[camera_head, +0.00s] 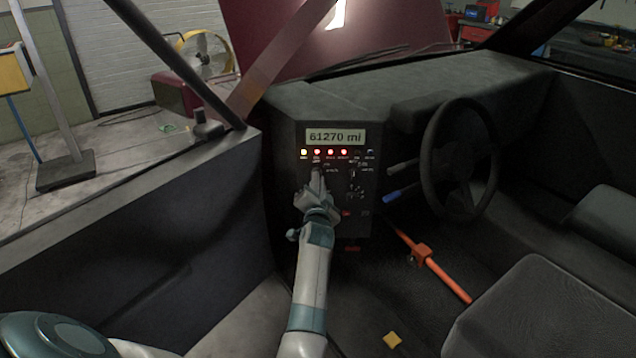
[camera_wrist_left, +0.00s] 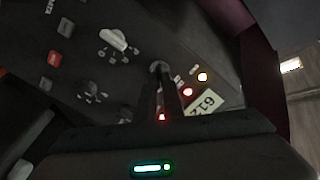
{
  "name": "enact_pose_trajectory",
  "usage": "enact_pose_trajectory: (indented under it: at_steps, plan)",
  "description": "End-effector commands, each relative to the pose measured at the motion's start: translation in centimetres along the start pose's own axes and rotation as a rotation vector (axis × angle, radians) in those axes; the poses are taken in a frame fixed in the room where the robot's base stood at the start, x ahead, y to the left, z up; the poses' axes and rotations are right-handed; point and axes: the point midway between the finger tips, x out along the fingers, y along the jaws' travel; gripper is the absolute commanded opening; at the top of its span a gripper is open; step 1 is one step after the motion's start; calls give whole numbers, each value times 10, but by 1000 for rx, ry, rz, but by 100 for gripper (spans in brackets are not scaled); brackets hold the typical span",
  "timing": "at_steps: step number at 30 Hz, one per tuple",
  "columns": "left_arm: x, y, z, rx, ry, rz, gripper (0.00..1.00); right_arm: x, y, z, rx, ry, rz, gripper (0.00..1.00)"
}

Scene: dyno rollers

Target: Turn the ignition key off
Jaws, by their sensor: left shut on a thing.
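The black control panel (camera_head: 345,215) faces me below the dashboard. Its display (camera_head: 335,136) reads 61270 mi, and a yellow and several red lamps are lit beneath it. My left gripper (camera_head: 317,176) reaches the upper left of the panel, just under the lamps. In the left wrist view the fingers (camera_wrist_left: 168,92) are close together, with a small grey round knob or key head (camera_wrist_left: 159,68) at their tips. The gripper is shut on it; the fingers hide most of it, so its turned angle cannot be told. My right gripper is not in view.
A steering wheel (camera_head: 461,160) with stalks, one blue (camera_head: 398,192), stands right of the panel. An orange-red bar (camera_head: 433,262) slants across the floor area.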

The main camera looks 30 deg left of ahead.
Motion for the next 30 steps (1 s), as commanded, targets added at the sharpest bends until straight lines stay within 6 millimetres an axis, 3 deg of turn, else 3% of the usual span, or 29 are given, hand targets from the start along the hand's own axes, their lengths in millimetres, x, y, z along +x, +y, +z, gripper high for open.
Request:
enact_pose_trajectory:
  at_steps: [8,18,30]
  plan:
    - [0,0,1,-121,-1,0,0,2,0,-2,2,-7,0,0]
    - [0,-1,1,-394,-1,1,0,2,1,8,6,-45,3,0]
    - [0,-3,2,-689,-2,0,0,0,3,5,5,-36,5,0]
